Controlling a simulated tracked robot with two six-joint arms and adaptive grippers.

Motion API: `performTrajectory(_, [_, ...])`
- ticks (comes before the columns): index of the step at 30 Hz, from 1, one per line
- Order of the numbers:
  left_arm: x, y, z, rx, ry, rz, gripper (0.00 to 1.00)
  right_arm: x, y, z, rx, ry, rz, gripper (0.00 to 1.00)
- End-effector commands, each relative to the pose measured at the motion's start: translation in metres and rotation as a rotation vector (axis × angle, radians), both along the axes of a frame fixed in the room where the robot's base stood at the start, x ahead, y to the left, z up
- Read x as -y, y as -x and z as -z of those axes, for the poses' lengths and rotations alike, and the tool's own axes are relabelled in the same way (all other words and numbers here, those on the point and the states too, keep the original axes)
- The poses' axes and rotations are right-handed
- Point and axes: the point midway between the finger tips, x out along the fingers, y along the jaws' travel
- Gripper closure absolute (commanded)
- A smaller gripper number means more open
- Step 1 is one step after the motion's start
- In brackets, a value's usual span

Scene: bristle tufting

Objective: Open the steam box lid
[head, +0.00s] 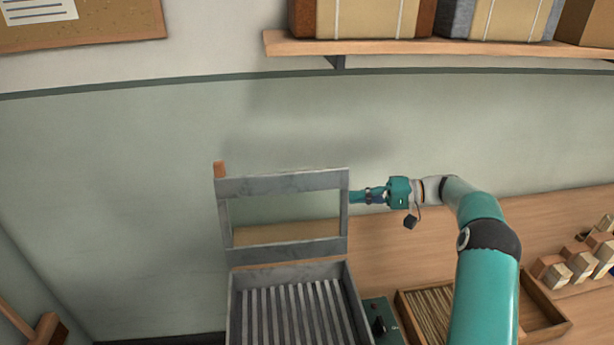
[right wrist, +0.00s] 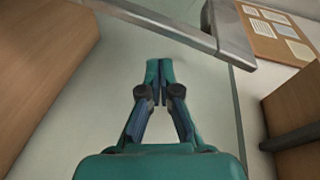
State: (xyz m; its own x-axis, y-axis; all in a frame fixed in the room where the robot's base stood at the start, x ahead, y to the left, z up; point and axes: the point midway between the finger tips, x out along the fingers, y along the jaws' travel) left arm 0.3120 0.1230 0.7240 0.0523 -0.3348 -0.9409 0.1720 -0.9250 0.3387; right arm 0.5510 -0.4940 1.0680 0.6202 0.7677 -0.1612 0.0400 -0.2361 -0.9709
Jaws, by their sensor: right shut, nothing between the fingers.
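The steam box (head: 297,318) stands at the lower middle of the head view, with a slatted grate inside. Its grey framed lid (head: 281,183) stands upright at the back, so the box is open. A wooden piece (head: 220,169) sticks up at the lid's top left corner. My right gripper (head: 356,197) is shut and empty. It is at the right side of the lid frame; whether it touches cannot be told. In the right wrist view its fingertips (right wrist: 158,72) meet, and a lid bar (right wrist: 165,20) crosses above them. My left gripper is not in view.
A control box with a dark knob (head: 379,325) is beside the steam box. A wooden tray (head: 541,309) with thin sticks stands to its right. Wooden blocks (head: 556,275) are at the far right. A shelf (head: 420,47) with boxes hangs above on the wall.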

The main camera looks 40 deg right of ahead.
Motion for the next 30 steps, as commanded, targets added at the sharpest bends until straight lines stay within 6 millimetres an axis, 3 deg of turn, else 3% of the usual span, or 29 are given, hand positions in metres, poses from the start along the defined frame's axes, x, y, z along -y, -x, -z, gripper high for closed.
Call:
performTrajectory(6, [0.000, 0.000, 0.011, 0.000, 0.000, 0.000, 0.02, -0.013, -0.023, -0.038, -0.088, -0.199, 0.046, 1.00])
performTrajectory(10, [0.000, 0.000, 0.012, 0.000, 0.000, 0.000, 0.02, -0.018, -0.031, -0.051, -0.121, -0.269, 0.055, 1.00])
performTrajectory(16, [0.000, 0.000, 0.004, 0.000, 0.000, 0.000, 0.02, -0.032, -0.044, -0.055, -0.132, -0.284, 0.053, 1.00])
performTrajectory(30, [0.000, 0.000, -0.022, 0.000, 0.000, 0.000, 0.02, -0.088, -0.092, -0.053, -0.130, -0.281, 0.053, 1.00])
